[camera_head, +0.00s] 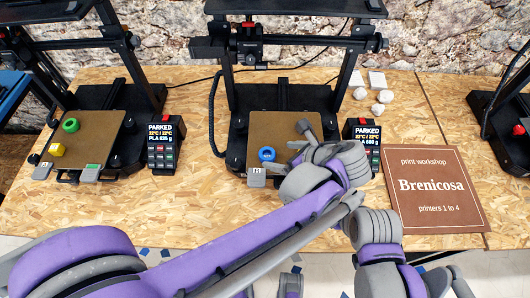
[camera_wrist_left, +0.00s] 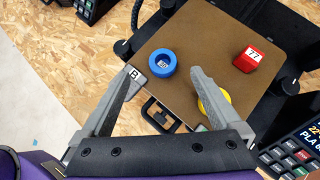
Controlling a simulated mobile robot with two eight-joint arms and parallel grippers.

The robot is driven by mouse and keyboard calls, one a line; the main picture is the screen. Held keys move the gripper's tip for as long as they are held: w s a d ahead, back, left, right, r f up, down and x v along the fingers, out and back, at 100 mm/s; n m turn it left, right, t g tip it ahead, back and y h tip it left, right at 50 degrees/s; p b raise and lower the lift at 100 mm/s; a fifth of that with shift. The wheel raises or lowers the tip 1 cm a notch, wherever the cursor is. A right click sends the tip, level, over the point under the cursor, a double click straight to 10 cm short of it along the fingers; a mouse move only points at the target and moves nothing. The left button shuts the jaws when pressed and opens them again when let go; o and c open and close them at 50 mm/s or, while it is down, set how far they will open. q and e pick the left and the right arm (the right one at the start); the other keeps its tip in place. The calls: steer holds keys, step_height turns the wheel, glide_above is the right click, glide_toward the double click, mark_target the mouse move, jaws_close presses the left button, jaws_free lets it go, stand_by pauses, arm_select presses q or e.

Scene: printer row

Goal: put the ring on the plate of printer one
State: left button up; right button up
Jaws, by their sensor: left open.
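A green ring (camera_head: 71,125) lies on the left printer's plate (camera_head: 95,128). My left gripper (camera_head: 297,138) is open and empty over the middle plate. In the left wrist view its fingers point at the plate, with the blue ring in the gap between them, apart from both. I cannot read which printer is printer one. My right gripper is not clearly visible.
A red block (camera_wrist_left: 249,59) and a yellow object (camera_wrist_left: 222,100), partly behind a finger, lie on the middle plate. Control boxes (camera_head: 162,146) stand beside the printers.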

mark_target(264, 153)
arm_select(q)
steer(key=x, duration=0.7)
steer(key=shift+w+d+f, duration=0.1)
steer(key=shift+w+f, duration=0.05)
steer(key=shift+f, duration=0.25)
steer(key=shift+r, duration=0.1)
steer(key=c, duration=1.4)
